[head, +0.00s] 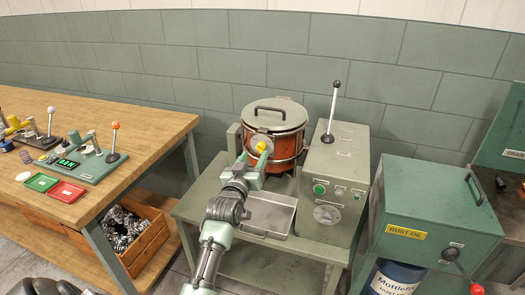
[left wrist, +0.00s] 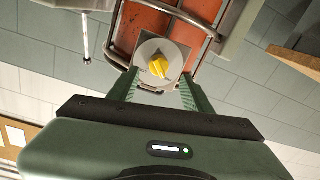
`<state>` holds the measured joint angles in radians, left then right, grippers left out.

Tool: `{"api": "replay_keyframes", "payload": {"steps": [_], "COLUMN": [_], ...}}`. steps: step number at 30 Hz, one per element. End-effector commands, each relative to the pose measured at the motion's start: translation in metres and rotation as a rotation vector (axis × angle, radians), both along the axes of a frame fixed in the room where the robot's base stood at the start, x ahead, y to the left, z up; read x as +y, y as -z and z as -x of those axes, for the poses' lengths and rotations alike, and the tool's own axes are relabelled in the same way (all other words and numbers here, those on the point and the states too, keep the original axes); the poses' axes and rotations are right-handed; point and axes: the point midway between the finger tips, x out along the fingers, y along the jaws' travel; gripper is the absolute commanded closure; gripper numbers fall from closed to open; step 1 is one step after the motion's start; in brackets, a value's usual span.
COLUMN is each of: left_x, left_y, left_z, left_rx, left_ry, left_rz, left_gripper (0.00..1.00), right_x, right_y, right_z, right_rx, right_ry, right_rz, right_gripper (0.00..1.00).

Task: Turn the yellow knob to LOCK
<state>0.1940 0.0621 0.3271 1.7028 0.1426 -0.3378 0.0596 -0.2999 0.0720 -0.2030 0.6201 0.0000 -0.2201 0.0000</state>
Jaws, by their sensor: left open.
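The yellow knob (head: 261,147) sits on a round grey plate on the front of an orange drum (head: 286,148) with a grey lid. In the left wrist view the knob (left wrist: 159,67) shows in the middle of its plate (left wrist: 150,52), between and just beyond my fingertips. My left gripper (head: 254,163) is open in front of the knob; it also shows in the left wrist view (left wrist: 157,88). I cannot tell whether a finger touches the knob. No LOCK lettering is readable. My right gripper is not in view.
The drum stands on a green bench beside a control box (head: 338,165) with an upright black-knobbed lever (head: 331,110). A metal tray (head: 268,213) lies below the drum. A wooden table (head: 110,120) is at left, a rust oil cabinet (head: 425,220) at right.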

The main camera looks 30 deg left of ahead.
Motion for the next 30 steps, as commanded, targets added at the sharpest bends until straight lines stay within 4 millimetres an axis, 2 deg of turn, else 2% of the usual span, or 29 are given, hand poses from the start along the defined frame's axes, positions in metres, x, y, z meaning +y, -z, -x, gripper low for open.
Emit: {"api": "replay_keyframes", "payload": {"steps": [3, 7, 18, 19, 24, 30], "left_x": [0.005, 0.009, 0.011, 0.011, 0.011, 0.011], "left_y": [-0.001, 0.000, 0.001, 0.001, 0.001, 0.001], "left_z": [-0.019, -0.033, -0.040, -0.040, -0.040, -0.040], "left_rx": [0.001, 0.000, 0.001, 0.001, 0.001, 0.003], "left_ry": [0.000, 0.000, 0.000, 0.000, 0.000, 0.000], "left_rz": [0.000, 0.000, -0.001, -0.001, -0.001, -0.006], "left_gripper": [0.50, 0.50, 0.50, 0.56, 1.00, 1.00], "right_x": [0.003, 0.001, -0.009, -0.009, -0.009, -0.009], "right_y": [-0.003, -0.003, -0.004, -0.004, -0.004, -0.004], "right_z": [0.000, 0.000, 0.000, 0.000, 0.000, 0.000], "right_rx": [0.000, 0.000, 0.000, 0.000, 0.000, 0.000], "right_ry": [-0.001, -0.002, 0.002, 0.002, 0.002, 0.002], "right_rz": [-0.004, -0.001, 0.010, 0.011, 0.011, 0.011], "right_gripper": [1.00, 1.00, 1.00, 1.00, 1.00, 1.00]}}
